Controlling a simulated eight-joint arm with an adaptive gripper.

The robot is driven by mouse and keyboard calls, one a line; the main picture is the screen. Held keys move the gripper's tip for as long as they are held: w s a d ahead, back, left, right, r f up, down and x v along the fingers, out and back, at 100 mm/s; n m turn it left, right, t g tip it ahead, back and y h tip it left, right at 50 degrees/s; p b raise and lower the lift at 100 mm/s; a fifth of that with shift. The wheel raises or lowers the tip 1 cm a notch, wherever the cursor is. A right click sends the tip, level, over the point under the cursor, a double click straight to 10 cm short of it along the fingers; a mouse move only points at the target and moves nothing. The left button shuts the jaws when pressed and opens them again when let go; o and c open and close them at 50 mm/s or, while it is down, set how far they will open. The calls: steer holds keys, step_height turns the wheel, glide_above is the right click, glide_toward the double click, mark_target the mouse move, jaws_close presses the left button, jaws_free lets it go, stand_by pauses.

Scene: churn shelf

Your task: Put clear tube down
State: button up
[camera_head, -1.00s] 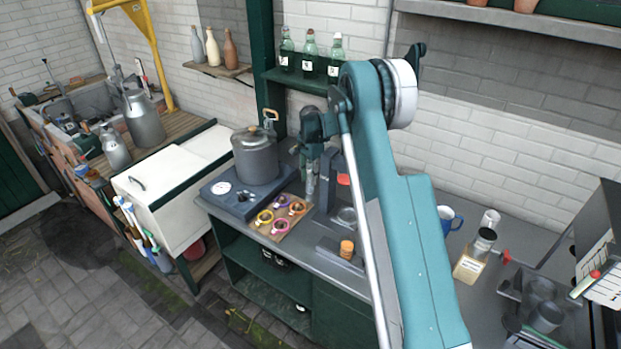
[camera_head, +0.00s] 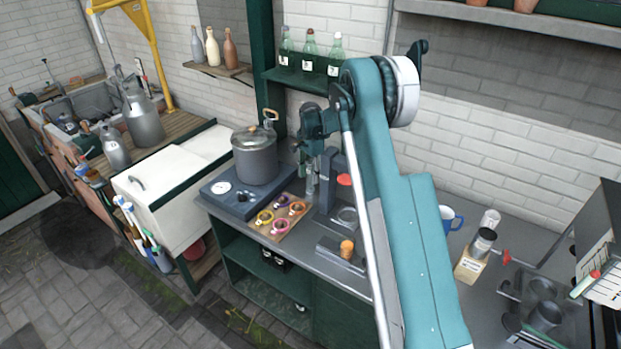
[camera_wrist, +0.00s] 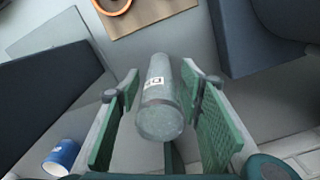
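The clear tube (camera_head: 311,184) stands upright on the grey counter, between the pot and the dark stand. In the wrist view the clear tube (camera_wrist: 160,98) shows a small white label and lies between the two green finger pads. My gripper (camera_wrist: 165,105) is open, with a gap visible on each side of the tube. In the head view my gripper (camera_head: 306,158) is just above the tube, and the arm partly hides this area.
A metal pot (camera_head: 255,158) stands on a dark scale-like base to the left. A wooden board (camera_head: 280,220) with several coloured rings lies in front. The dark stand (camera_head: 334,180) is close on the right. A blue mug (camera_head: 448,220) is farther right.

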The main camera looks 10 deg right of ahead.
step_height(320, 180, up, 11)
steer(key=shift+f, duration=0.15)
stand_by(0.4)
stand_by(0.5)
